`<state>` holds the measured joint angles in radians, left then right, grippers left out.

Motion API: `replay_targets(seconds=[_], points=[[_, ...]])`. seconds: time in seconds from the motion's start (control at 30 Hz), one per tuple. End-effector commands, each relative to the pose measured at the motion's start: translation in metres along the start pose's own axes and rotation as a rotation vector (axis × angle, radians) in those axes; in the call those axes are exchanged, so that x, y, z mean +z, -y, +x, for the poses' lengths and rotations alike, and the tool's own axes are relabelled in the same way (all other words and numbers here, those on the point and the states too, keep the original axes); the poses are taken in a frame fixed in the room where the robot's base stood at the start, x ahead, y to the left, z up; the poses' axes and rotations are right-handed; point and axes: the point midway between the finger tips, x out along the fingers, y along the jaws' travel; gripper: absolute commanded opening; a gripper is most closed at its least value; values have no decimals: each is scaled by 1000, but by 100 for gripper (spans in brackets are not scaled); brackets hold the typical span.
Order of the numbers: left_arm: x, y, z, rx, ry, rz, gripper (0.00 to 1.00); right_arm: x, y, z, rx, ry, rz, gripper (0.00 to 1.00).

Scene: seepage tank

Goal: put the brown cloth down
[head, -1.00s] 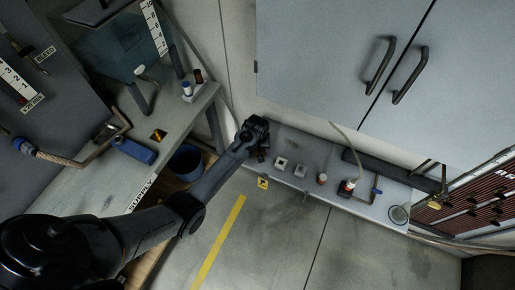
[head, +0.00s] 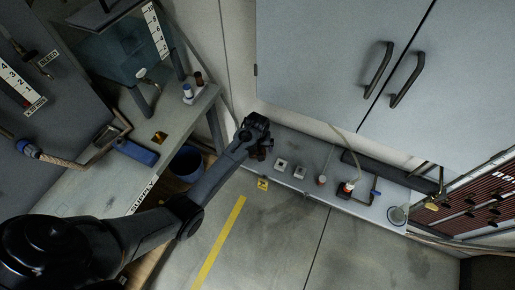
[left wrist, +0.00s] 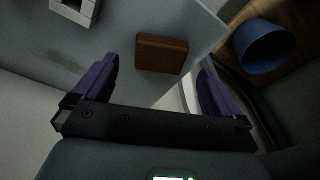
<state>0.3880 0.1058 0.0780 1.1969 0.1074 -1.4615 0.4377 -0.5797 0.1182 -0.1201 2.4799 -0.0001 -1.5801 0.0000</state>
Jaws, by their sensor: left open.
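The brown cloth (left wrist: 162,54) shows in the left wrist view as a small folded block. It appears to lie flat on the grey shelf (left wrist: 115,22), near its edge. My left gripper (left wrist: 158,64) is open, with one dark finger on each side of the cloth and a gap at both sides. In the head view the left gripper (head: 257,143) is over the left end of the shelf. A bit of the brown cloth (head: 262,154) shows just below it, mostly hidden by the gripper. My right gripper is not in view.
Small white-grey blocks (head: 281,163), a red-capped bottle (head: 346,188) and a glass beaker (head: 397,215) stand along the shelf to the right. A blue bucket (head: 187,162) stands below, left of the gripper. A cabinet (head: 330,60) hangs above the shelf.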

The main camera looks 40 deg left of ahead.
Motion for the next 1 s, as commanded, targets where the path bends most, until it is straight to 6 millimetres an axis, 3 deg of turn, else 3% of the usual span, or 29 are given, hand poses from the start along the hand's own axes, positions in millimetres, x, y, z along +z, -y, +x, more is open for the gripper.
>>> replay_targets(seconds=[0.1, 0.3, 0.5, 0.67, 0.77, 0.87, 1.0], points=[[-1, 0, -27, 1, -3, 0, 99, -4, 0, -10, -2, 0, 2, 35], [-1, 0, -60, 0, -1, 0, 99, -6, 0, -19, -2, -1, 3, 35], [-1, 0, -80, 0, -1, 0, 99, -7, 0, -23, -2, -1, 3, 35], [4, 1, -85, -1, -2, 10, 99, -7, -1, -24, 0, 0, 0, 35], [18, 6, -82, -2, -12, 52, 99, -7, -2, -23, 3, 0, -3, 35], [46, 14, -80, 0, -31, 133, 99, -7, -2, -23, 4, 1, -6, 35], [105, 28, -84, 16, -66, 304, 99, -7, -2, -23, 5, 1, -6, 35]])
